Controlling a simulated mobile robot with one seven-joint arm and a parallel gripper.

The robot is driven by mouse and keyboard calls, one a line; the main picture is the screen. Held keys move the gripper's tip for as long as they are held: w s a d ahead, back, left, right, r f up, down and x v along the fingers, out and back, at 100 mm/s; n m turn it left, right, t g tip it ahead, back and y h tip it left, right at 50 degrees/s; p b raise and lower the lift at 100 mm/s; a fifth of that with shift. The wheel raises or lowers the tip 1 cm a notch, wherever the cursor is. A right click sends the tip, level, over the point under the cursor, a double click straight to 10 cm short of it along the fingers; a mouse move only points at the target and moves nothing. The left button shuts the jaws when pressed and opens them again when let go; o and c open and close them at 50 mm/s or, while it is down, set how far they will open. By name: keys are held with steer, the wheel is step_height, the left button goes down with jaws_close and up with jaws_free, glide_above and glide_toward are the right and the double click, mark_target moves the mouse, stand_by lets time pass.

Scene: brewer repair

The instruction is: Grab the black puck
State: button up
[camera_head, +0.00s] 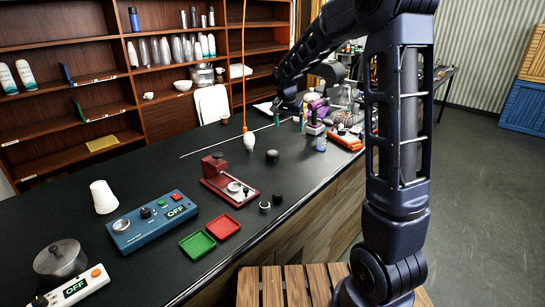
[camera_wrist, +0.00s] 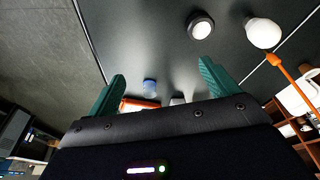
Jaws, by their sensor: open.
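A small dark round piece (camera_head: 272,155) stands on the black counter beside the hanging white bulb-shaped piece (camera_head: 249,141). In the wrist view a dark round piece (camera_wrist: 192,24) with a bright round middle lies near the top, left of the white bulb (camera_wrist: 263,32). A second small black piece (camera_head: 278,198) and a dark cup-like piece with a pale top (camera_head: 264,207) stand right of the red press. I cannot tell for sure which one is the black puck. My gripper (camera_head: 290,119) is open and empty above the counter's far part; its teal fingers are spread in the wrist view (camera_wrist: 162,70).
The red press (camera_head: 214,171), blue control box (camera_head: 155,222), green tray (camera_head: 197,245) and red tray (camera_head: 222,227) sit nearer. An orange cord (camera_head: 244,70) hangs to the bulb. An orange device (camera_head: 346,139) and a blue-capped piece (camera_head: 321,144) stand far right.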

steer(key=m, duration=0.1)
glide_toward(272, 152)
steer(key=shift+h, duration=0.3)
steer(key=x, duration=0.4)
steer(key=shift+s+f, duration=0.25)
steer(key=shift+f, duration=0.2)
steer(key=shift+w+x, duration=0.1)
steer(key=shift+x, duration=1.2)
steer(key=shift+w+x, duration=0.15)
steer(key=shift+x, duration=1.15)
steer(key=shift+a+r, duration=0.1)
steer(key=shift+a, duration=0.1)
steer(key=shift+c, duration=0.5)
steer(key=c, duration=1.2)
steer(key=shift+o, duration=0.2)
